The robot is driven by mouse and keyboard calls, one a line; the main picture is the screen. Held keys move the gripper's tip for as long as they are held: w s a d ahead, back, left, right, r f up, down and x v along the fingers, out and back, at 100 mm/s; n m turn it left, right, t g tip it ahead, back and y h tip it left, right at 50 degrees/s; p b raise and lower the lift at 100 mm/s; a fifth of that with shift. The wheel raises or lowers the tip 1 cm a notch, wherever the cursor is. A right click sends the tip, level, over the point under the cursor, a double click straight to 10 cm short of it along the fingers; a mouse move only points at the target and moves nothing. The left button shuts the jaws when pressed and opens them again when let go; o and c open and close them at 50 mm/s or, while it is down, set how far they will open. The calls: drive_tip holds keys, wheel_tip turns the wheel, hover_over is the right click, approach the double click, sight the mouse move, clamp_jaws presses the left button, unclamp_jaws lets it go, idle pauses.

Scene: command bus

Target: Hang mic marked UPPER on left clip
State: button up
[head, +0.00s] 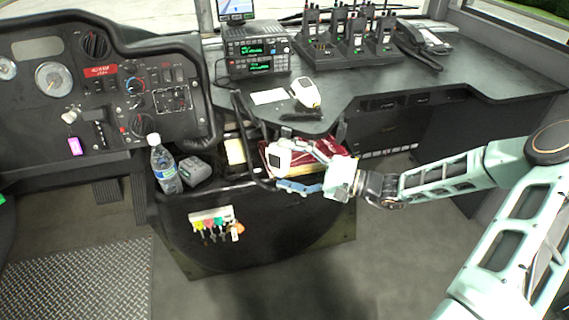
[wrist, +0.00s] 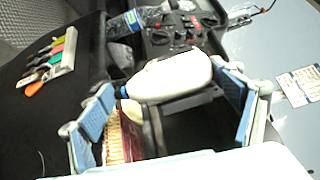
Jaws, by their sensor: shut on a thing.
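My gripper (head: 290,167) is in front of the desk edge, over the dark console, with its blue-padded fingers closed on a white hand mic (head: 278,160). In the wrist view the held mic (wrist: 178,77) lies crosswise between the two fingers, its ends near the pads. No marking is readable on either mic, so I cannot tell which is UPPER. I cannot make out the left clip clearly.
Two stacked radios (head: 256,50) stand at the back of the desk (head: 440,78). A charger with several handsets (head: 350,48) is beside them. A water bottle (head: 164,165) and a red book (head: 312,160) are on the console. Coloured keys (head: 212,222) hang on its front.

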idle(0.3)
drive_tip(key=o, duration=1.1)
